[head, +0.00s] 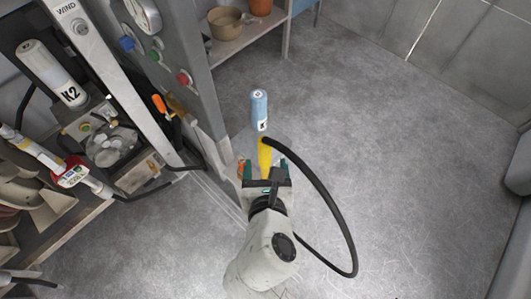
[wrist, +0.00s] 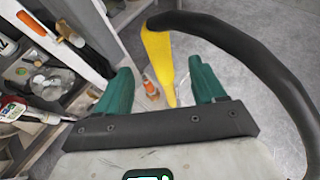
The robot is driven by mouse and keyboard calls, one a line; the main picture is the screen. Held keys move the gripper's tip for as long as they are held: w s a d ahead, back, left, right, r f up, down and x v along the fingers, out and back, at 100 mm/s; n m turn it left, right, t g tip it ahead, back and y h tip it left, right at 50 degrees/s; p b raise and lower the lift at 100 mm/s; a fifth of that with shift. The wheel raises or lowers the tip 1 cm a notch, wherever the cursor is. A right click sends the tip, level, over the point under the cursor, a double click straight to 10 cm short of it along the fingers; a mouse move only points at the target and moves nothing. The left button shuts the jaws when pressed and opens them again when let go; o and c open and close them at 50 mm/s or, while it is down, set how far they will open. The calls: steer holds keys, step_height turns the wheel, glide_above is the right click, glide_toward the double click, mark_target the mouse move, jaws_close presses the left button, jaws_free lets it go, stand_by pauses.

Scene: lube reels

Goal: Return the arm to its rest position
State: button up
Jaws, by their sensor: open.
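My gripper (head: 266,170) is in the lower middle of the head view, with its two green fingers spread apart. In the wrist view the fingers of my gripper (wrist: 162,88) stand either side of a yellow nozzle (wrist: 158,62). The yellow nozzle (head: 265,156) also shows in the head view, just past the fingertips. A black hose (head: 325,200) runs from its far end and loops round to the right of my arm. I cannot tell whether the fingers touch the nozzle.
A blue bottle (head: 259,108) stands beyond the nozzle. A grey panel (head: 185,60) with knobs and a cluttered bench (head: 75,222) are close on the left. A shelf (head: 240,38) with pots is at the back. Floor on the right is clear up to the wall.

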steer(key=shift+v, duration=0.8)
steer(key=shift+d, duration=0.1)
steer(key=s+d+f+m+g+h, duration=0.2)
steer(key=d+f+m+g, duration=0.15)
steer(key=d+m, duration=0.55)
steer(key=s+d+f+m+g+h, duration=0.15)
steer(key=d+f+m, duration=0.25)
steer(key=d+m, duration=0.55)
steer(key=s+d+f+m+g+y, duration=0.1)
steer(key=s+d+f+m+g, duration=0.1)
steer(key=s+d+m, duration=0.3)
steer(key=s+d+f+m+g, duration=0.2)
steer(key=s+d+m+g, duration=0.2)
steer(key=s+m, duration=0.6)
steer(key=shift+d+m+g+y, duration=0.4)
steer(key=shift+d+m, duration=0.55)
steer(key=shift+m, duration=1.3)
steer(key=shift+f, duration=0.15)
